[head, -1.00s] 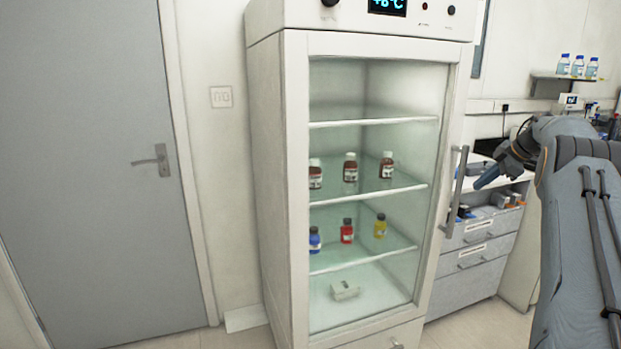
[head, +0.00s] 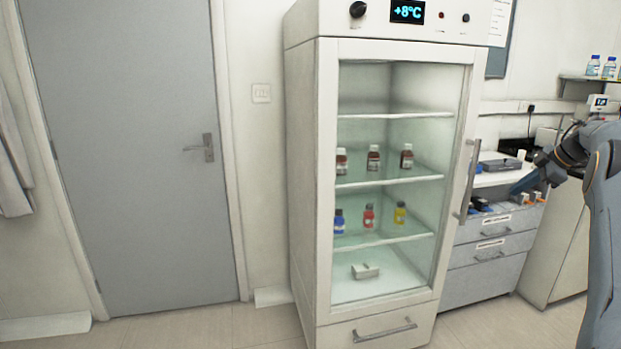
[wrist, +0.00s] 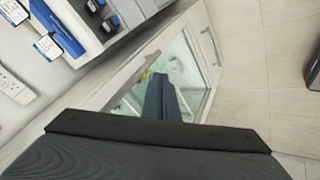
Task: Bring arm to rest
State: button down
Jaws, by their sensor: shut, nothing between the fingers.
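My arm (head: 603,215) is at the right edge of the head view, bent, with its end pointing left and down. My gripper (head: 524,184) is in front of the grey drawer unit, right of the fridge handle and apart from it. In the wrist view my gripper's dark fingers (wrist: 161,100) are together, with nothing held. Behind them in that view are the fridge's glass door and the floor.
A white glass-door fridge (head: 325,195) stands shut at the centre, holding several bottles (head: 373,158) on its shelves. Its vertical handle (head: 468,180) sticks out near my gripper. A drawer unit (head: 490,268) stands to its right. A grey door (head: 125,150) is at left. Floor in front is clear.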

jog(key=w+a+r+m+t, duration=0.2)
jog(key=w+a+r, duration=0.15)
jog(key=a, duration=0.45)
jog(key=w+a+r+m+t, duration=0.1)
jog(key=w+a+r+t, duration=0.2)
jog(key=a, duration=0.4)
jog(key=w+a+r+m+t, duration=0.2)
jog(key=w+a+r, duration=0.25)
jog(key=a, duration=0.35)
jog(key=s+a+f+m+g+h, duration=0.1)
jog(key=s+a+f+m+g, duration=0.2)
jog(key=s, duration=1.5)
jog(key=s+a+f+m+g+h, duration=0.1)
jog(key=s+a+f+g, duration=0.5)
jog(key=s+a+f, duration=0.6)
jog(key=s+a+f+m+g+h, duration=0.1)
jog(key=s+a+f+m+g, duration=0.3)
jog(key=s, duration=2.1)
jog(key=a+f, duration=0.3)
jog(key=a, duration=0.1)
jog(key=shift+a+f+m+g, duration=0.15)
jog(key=shift+a+m+g, duration=0.15)
jog(key=shift+a, duration=0.1)
